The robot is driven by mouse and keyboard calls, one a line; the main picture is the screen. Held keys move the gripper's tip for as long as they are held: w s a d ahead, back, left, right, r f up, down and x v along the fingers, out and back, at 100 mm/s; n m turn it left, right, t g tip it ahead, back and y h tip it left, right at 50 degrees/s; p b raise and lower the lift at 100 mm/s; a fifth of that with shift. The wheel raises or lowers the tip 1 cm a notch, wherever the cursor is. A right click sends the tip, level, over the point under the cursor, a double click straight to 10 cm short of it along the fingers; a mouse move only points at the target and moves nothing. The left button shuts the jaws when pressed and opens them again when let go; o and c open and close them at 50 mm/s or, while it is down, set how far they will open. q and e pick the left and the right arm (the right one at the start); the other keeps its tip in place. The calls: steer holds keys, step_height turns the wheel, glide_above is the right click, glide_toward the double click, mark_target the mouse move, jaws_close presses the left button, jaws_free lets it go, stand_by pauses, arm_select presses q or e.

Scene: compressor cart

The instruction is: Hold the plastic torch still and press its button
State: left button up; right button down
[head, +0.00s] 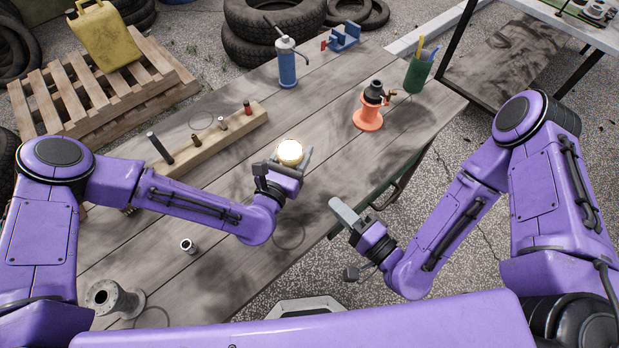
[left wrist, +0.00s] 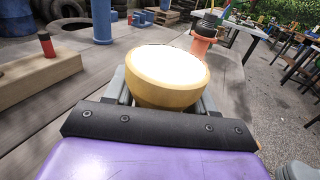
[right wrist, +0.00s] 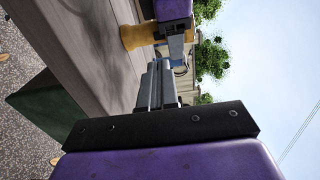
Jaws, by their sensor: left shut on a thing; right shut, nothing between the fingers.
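The plastic torch (head: 290,152) is yellow with a round, brightly lit white face. My left gripper (head: 292,162) is shut on it, over the middle of the wooden table. In the left wrist view the torch (left wrist: 168,78) stands between the fingers, its glowing face up and its yellow body below. The button cannot be made out in any view. My right gripper (head: 340,210) is shut and empty, near the table's front edge, to the right of the torch and apart from it. In the right wrist view the yellow torch (right wrist: 140,36) shows beyond the closed fingertips (right wrist: 160,70).
A wooden block with several pegs (head: 210,138) lies left of the torch. A blue pump bottle (head: 287,65), an orange stand (head: 368,114) and a green pen cup (head: 417,76) stand farther back. A metal spool (head: 115,299) and a small socket (head: 188,245) are at front left.

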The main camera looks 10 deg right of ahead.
steer(key=x, duration=0.9)
steer(key=shift+w+a, duration=0.25)
steer(key=shift+w, duration=0.05)
steer(key=shift+w, duration=0.1)
steer(key=shift+x, duration=0.75)
arm_select(q)
steer(key=shift+s+d, duration=0.15)
steer(key=shift+s, duration=0.05)
arm_select(e)
steer(key=shift+w+a+r, duration=0.1)
steer(key=shift+w+a, duration=0.05)
arm_select(q)
steer(key=shift+d, duration=0.1)
arm_select(e)
steer(key=shift+s, duration=0.25)
arm_select(q)
steer(key=shift+w+a, duration=0.2)
arm_select(e)
steer(key=v, duration=1.4)
